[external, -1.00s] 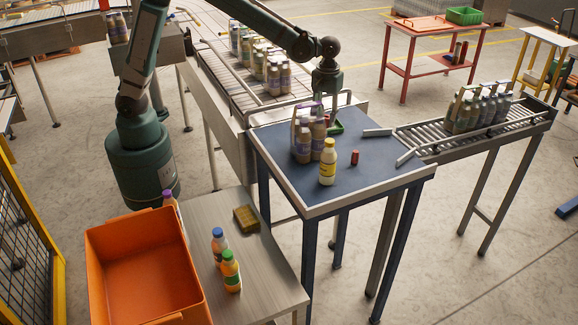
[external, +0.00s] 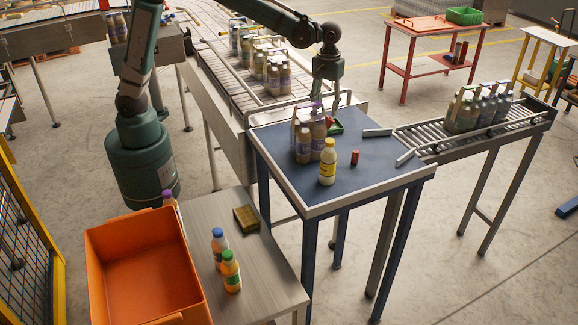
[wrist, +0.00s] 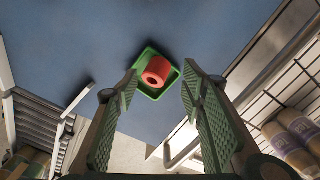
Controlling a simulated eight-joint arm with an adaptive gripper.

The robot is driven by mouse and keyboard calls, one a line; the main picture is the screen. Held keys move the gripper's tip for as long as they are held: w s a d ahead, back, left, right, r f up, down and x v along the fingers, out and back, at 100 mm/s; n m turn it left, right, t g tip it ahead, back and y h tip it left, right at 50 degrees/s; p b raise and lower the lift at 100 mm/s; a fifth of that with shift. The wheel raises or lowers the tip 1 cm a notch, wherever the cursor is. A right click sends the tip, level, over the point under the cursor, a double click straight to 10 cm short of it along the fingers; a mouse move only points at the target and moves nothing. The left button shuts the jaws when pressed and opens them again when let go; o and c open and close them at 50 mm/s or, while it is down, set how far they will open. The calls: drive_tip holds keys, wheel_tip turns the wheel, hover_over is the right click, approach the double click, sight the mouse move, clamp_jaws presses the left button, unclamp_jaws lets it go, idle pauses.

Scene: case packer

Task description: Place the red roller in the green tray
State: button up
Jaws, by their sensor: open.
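The red roller (wrist: 160,67) lies in the green tray (wrist: 150,94) in the wrist view, its hollow end facing the camera. In the external view my gripper (external: 323,96) is above the tray, clear of the table.
A small red cylinder (external: 355,158) and a yellow bottle (external: 327,165) stand on the blue table (external: 375,185). Brown bottles (external: 303,145) in a carrier stand close left of the tray. Conveyors adjoin the table (external: 480,135). An orange crate (external: 145,275) is at the front left.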

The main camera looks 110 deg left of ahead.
wheel_tip(320, 180, up, 7)
drive_tip(key=shift+r, duration=0.15)
idle(0.9)
drive_tip(key=s+d+r+m+t, duration=0.2)
drive_tip(key=s+d+r+m, duration=0.15)
drive_tip(key=s+d, duration=0.45)
drive_tip(key=s+d+r+m+t, duration=0.1)
drive_tip(key=s+d+r+m, duration=0.1)
drive_tip(key=s+d+m, duration=0.5)
drive_tip(key=s+d+f+m+t, duration=0.1)
drive_tip(key=s+d+f, duration=0.1)
drive_tip(key=s, duration=0.5)
drive_tip(key=s+d+f+m+t, duration=0.1)
drive_tip(key=s+d+f+m, duration=0.1)
drive_tip(key=s, duration=0.4)
drive_tip(key=s+d+f+m+t, duration=0.1)
drive_tip(key=s+d+f+t, duration=0.1)
drive_tip(key=s, duration=0.5)
drive_tip(key=shift+s+d+f, duration=0.35)
drive_tip(key=shift+d+f, duration=0.1)
drive_tip(key=shift+d, duration=0.75)
